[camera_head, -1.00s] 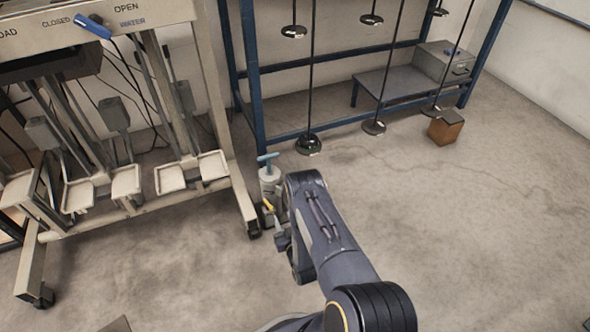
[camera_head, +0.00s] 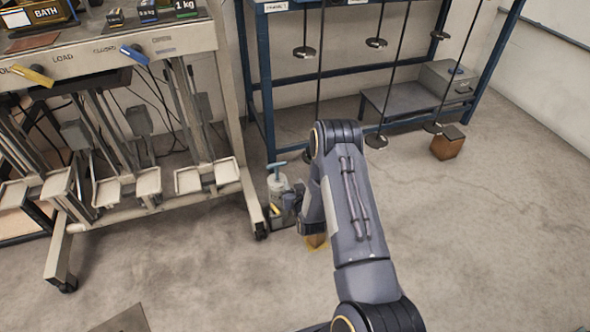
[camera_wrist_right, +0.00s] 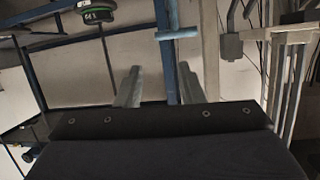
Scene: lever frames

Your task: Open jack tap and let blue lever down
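The jack, a pale cylinder (camera_head: 277,185) with a light blue T-handle (camera_head: 275,166), stands on the floor by the bench's right leg. The T-handle also shows in the right wrist view (camera_wrist_right: 178,33). The jack's low parts are partly hidden by my right arm, and I cannot make out its tap clearly. My right gripper (camera_head: 290,201) is low beside the jack. In the wrist view its two fingers (camera_wrist_right: 160,82) are apart with nothing visibly held. The blue lever (camera_head: 135,54) lies slanted on the bench's front panel, far from the gripper. My left gripper is out of view.
A yellow lever (camera_head: 33,76) is further left on the panel. A blue rack (camera_head: 266,105) with hanging rods and dark discs stands behind. A brown block (camera_head: 447,147) sits on the floor at right. A yellowish object (camera_head: 316,241) shows under my arm.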

